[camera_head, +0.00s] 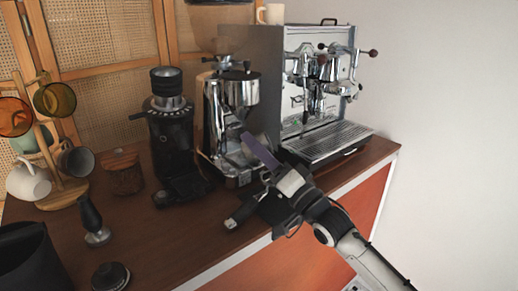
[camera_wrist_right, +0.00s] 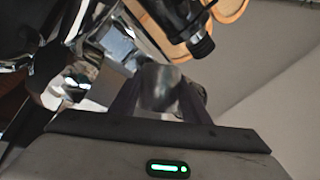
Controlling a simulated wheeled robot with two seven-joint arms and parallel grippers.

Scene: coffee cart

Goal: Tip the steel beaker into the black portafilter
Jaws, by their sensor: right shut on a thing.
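My right gripper (camera_head: 262,153) reaches in from the lower right, in front of the chrome grinder. In the wrist view its fingers (camera_wrist_right: 158,95) are shut on the steel beaker (camera_wrist_right: 161,88), a rounded grey metal shape between them. In the head view the beaker cannot be made out behind the gripper. A black handle with a pale end (camera_head: 241,213) shows at the counter's front, beside my gripper. It may be the black portafilter; the rest is hidden, so I cannot tell. My left gripper is not in view.
The chrome grinder (camera_head: 239,95) and espresso machine (camera_head: 300,85) stand close behind the gripper. A black grinder (camera_head: 172,140) stands to the left. A tamper (camera_head: 93,222), mug rack (camera_head: 62,185) and black bin (camera_head: 30,262) are farther left. The front-middle counter (camera_head: 170,235) is clear.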

